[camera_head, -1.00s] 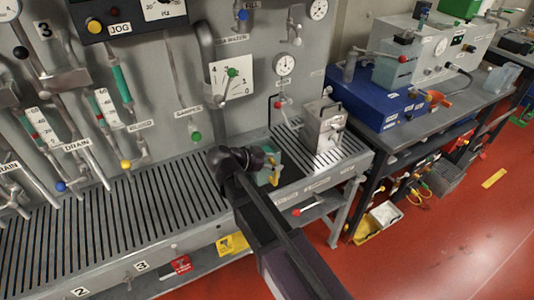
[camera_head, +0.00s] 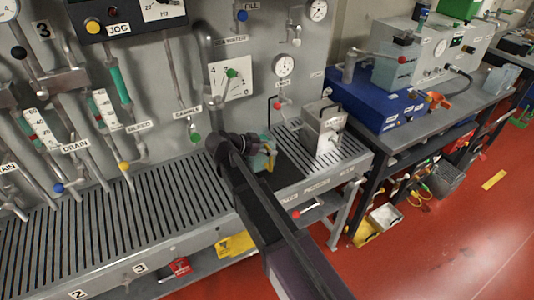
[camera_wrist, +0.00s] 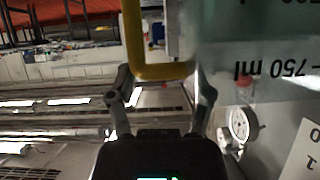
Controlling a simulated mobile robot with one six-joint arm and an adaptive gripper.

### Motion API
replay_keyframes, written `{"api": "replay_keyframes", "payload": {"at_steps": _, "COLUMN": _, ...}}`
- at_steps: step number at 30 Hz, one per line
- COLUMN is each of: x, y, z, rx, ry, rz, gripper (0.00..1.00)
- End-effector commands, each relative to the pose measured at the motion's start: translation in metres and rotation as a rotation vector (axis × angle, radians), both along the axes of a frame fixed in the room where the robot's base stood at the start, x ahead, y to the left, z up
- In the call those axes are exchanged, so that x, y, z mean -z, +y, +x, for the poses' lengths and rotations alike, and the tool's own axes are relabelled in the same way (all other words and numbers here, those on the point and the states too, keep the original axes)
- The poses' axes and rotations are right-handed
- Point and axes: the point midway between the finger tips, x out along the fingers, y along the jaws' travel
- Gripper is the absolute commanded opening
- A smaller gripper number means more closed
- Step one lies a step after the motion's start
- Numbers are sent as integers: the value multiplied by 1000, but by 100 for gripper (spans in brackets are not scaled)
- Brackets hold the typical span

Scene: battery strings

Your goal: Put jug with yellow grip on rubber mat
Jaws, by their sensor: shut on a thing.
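The jug with yellow grip (camera_head: 260,161) is a translucent teal measuring jug at the end of my arm. In the wrist view its clear wall (camera_wrist: 260,70) with a 750 ml mark fills the upper right, and its yellow grip (camera_wrist: 160,71) comes down between my fingers. My gripper (camera_wrist: 163,85) is shut on this grip. In the head view my wrist hides the fingers and part of the jug. The dark rubber mat (camera_head: 292,172) lies on the slotted bench, just right of the jug. I cannot tell whether the jug touches anything below.
A metal container (camera_head: 324,130) stands on the bench right of the mat. The panel behind carries a sample tap (camera_head: 195,135), gauges and levers. The slotted bench top (camera_head: 150,215) is clear to the left. A blue unit (camera_head: 375,95) stands on the table at right.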

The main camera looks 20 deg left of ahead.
Motion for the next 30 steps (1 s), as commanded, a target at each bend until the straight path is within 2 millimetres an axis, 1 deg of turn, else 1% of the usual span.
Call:
{"api": "replay_keyframes", "payload": {"at_steps": 5, "x": 1, "y": 7, "z": 12, "rx": 0, "ry": -3, "rz": -1, "gripper": 5}}
{"api": "replay_keyframes", "payload": {"at_steps": 6, "x": 4, "y": 8, "z": 13, "rx": 0, "ry": -3, "rz": -1, "gripper": 5}}
{"api": "replay_keyframes", "payload": {"at_steps": 12, "x": 22, "y": 6, "z": 11, "rx": 0, "ry": -3, "rz": -1, "gripper": 5}}
{"api": "replay_keyframes", "payload": {"at_steps": 18, "x": 34, "y": 6, "z": 11, "rx": 0, "ry": -3, "rz": -1, "gripper": 5}}
{"api": "replay_keyframes", "payload": {"at_steps": 30, "x": 35, "y": 6, "z": 11, "rx": 0, "ry": -3, "rz": -1, "gripper": 5}}
